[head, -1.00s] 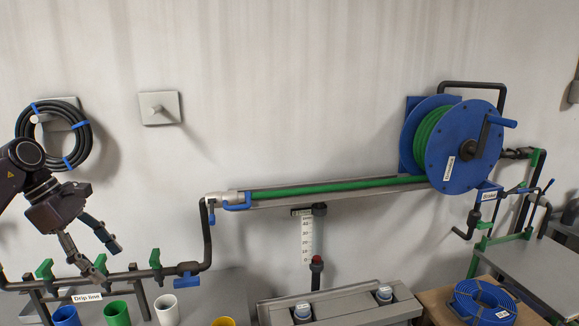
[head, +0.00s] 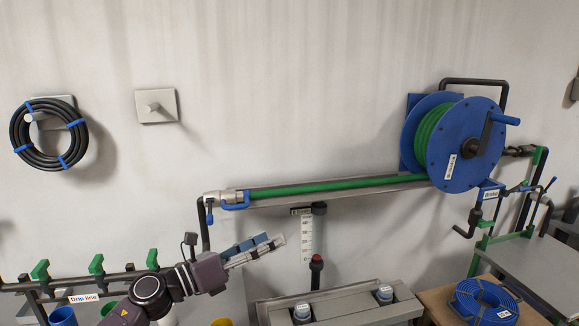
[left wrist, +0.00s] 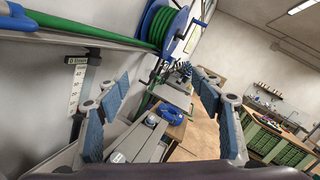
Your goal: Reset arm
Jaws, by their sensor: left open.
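My left gripper (head: 262,248) is in front of the manifold, below the green hose (head: 330,188), with its fingers pointing right. In the left wrist view its two blue-padded fingers (left wrist: 160,115) are spread apart with nothing between them. In the head view, the gripper and forearm hide part of the drip line pipe (head: 65,280) and some of the cups under it. My right gripper is in neither view.
A blue hose reel (head: 465,145) hangs on the wall at right. A scale (head: 307,238) hangs under the hose rail. A grey box with two bottles (head: 340,304) stands below. A black hose coil (head: 48,163) hangs at left. A blue coil (head: 482,301) lies on a wooden surface.

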